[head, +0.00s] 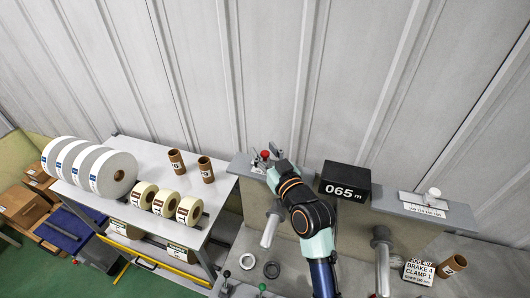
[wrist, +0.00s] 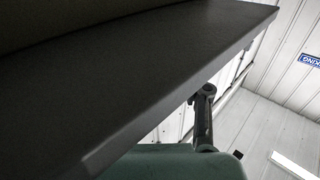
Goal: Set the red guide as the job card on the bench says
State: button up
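A small red knob (head: 265,154) shows on the grey ledge at the back, right by the end of my arm; I take it for part of the red guide, but the rest is hidden. The job card (head: 418,271) stands on the bench at the lower right and reads "BRAKE 4", "CLAMP 1" and a small last line that is hard to read. My gripper (head: 263,163) is at the ledge beside the red knob, mostly hidden by my wrist. I cannot tell whether its fingers are apart or touch the knob. The wrist view is filled by a dark slab edge, without clear fingers.
A black counter (head: 345,181) reads "065 m". A white knob (head: 433,192) stands on a labelled plate at right. At left, a table (head: 140,200) holds white rolls, labelled rolls and brown cores.

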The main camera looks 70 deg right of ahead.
grip_shut()
jog(key=s, duration=0.4)
jog(key=shift+s+d+f+b, duration=0.1)
jog(key=shift+s+d+b, duration=0.15)
jog(key=shift+b, duration=0.15)
jog(key=shift+s, duration=0.25)
jog(key=shift+o, duration=0.7)
grip_release()
